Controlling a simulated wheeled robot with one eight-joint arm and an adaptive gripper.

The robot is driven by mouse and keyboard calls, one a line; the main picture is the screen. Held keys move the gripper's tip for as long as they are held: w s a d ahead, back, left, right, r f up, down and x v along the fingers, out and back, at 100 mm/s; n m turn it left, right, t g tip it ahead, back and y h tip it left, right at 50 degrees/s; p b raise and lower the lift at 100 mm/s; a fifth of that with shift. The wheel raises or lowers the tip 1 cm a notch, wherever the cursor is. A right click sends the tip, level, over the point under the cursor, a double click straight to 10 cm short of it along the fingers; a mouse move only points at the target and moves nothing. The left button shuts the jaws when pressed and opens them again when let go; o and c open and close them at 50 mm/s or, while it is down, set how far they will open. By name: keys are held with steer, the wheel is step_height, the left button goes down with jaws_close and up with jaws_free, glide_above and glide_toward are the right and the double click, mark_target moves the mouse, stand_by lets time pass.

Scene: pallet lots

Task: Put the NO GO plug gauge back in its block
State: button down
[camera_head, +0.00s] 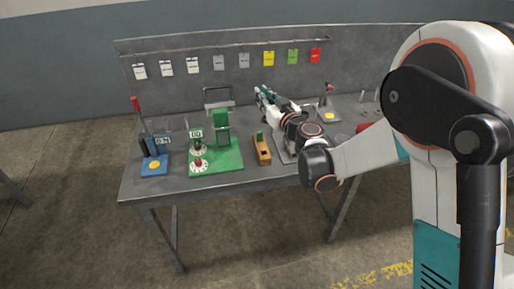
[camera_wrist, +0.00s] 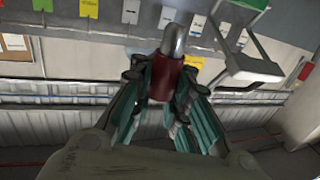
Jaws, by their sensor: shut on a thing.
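The plug gauge (camera_wrist: 163,84), with a dark red band and a rounded grey metal end, is between the fingers of my gripper (camera_wrist: 161,74) in the wrist view. In the head view my gripper (camera_head: 265,95) is above the back half of the bench, and the gauge is too small to make out there. An orange-brown block (camera_head: 264,155), apparently the gauge block, stands on the bench below and in front of my gripper. A small green piece (camera_head: 260,134) stands up at its back end. Its holes cannot be made out.
A green fixture (camera_head: 225,158) with dials stands left of the block, and a blue stand (camera_head: 154,168) farther left. Another small stand (camera_head: 327,113) is behind my arm at right. Coloured tags hang along the back panel (camera_head: 180,90). My arm hides part of the right bench.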

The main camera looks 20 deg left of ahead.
step_height(320, 180, down, 18)
steer(key=b, duration=0.6)
steer(key=shift+r, duration=0.15)
steer(key=shift+f, duration=0.45)
steer(key=shift+f, duration=0.15)
steer(key=c, duration=1.5)
jaws_free()
